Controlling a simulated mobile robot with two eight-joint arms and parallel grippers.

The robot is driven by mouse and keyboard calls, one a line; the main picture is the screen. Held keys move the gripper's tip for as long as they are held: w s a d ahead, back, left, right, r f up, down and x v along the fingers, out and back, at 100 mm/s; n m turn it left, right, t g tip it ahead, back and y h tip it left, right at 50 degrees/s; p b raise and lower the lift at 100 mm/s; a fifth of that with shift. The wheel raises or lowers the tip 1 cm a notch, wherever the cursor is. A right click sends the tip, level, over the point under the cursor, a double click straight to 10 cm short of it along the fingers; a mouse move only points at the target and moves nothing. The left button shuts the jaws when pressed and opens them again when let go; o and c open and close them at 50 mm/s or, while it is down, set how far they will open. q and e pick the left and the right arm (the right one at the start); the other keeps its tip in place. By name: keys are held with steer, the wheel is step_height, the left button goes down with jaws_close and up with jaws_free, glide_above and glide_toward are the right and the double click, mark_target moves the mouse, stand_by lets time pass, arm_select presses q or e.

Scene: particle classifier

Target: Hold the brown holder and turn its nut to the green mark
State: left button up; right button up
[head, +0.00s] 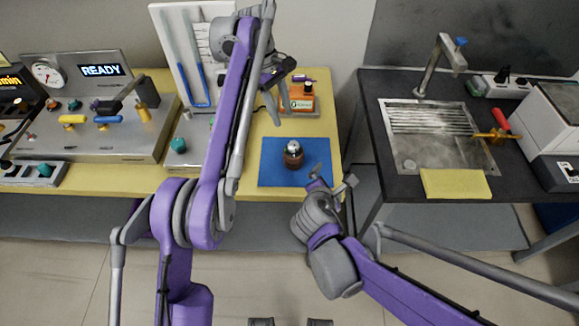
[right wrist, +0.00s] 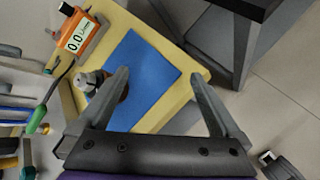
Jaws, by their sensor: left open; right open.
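The brown holder (head: 293,160) stands upright on a blue mat (head: 268,174) near the right end of the yellow table, with a grey metal nut or cap (head: 293,147) on top. No green mark can be made out. In the right wrist view the holder (right wrist: 123,95) is partly hidden behind a finger, its grey top (right wrist: 92,80) showing beside it. My right gripper (head: 332,179) is open and empty, just right of and nearer than the holder; its spread fingers fill the right wrist view (right wrist: 158,77). My left gripper (head: 276,98) is open, beyond and left of the holder.
An orange device (head: 301,99) stands behind the mat, close to my left gripper. A white panel with blue tubes (head: 180,55) and a control console (head: 90,120) stand left. A gap separates the yellow table from the dark sink bench (head: 380,90) at right.

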mark_target(292, 160)
steer(key=w+a+n+t, duration=0.1)
steer(key=a+n, duration=0.2)
steer(key=w+a+n+t, duration=0.1)
steer(key=w+a+n, duration=0.1)
steer(key=a+n, duration=0.1)
steer(key=w+a+n+t+y, duration=0.1)
steer(key=a+n, duration=0.2)
steer(key=shift+w+a+f+n, duration=0.1)
steer(key=shift+w+a+n, duration=0.05)
steer(key=shift+a+n, duration=0.25)
steer(key=shift+w+a+f, duration=0.1)
steer(key=shift+w+a, duration=0.05)
steer(key=shift+w, duration=0.05)
steer(key=x, duration=1)
steer(key=shift+w, duration=0.2)
steer(key=shift+c, duration=0.3)
jaws_close()
